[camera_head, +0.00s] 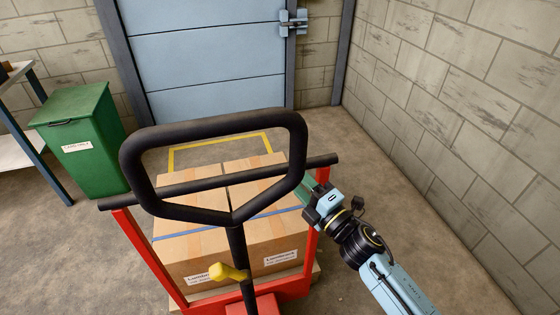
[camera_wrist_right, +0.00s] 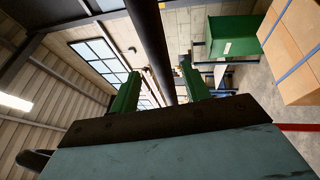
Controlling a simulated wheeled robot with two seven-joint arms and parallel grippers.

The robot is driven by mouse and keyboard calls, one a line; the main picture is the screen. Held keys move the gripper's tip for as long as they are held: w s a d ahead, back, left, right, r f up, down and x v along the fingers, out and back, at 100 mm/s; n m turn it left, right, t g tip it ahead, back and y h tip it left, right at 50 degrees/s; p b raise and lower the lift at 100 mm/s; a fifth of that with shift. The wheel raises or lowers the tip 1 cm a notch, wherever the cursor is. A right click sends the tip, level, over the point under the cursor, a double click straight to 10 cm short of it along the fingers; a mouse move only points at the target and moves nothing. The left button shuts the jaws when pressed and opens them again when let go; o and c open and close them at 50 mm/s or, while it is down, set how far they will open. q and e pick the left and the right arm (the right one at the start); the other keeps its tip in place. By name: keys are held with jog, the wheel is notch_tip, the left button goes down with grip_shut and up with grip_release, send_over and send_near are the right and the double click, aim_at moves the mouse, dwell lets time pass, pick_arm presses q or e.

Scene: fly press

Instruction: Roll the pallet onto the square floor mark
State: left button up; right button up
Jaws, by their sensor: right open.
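A pallet (camera_head: 316,271), mostly hidden, carries brown cartons (camera_head: 215,250) with a blue strap. A red-framed truck (camera_head: 145,250) with a black loop handle (camera_head: 215,125) and a black crossbar (camera_head: 115,203) stands on the near side of the load. The square floor mark (camera_head: 215,140), a yellow outline, lies beyond the cartons, partly hidden by them and the handle. My right gripper (camera_head: 310,186) is beside the right end of the crossbar. In the right wrist view its green fingers (camera_wrist_right: 160,92) are apart, with a black bar (camera_wrist_right: 150,40) seen between them. My left gripper is out of view.
A green bin (camera_head: 80,140) stands at the left beside a shelf (camera_head: 22,140). A blue door (camera_head: 205,60) is behind the mark. A block wall (camera_head: 470,110) runs along the right. Bare floor lies between the load and that wall.

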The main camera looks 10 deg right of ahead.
aim_at(283, 165)
jog(key=x, duration=0.6)
jog(key=shift+f, duration=0.1)
jog(key=shift+w+a, duration=0.2)
jog(key=shift+w, duration=0.2)
jog(key=shift+c, duration=0.9)
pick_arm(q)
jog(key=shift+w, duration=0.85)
pick_arm(e)
grip_shut()
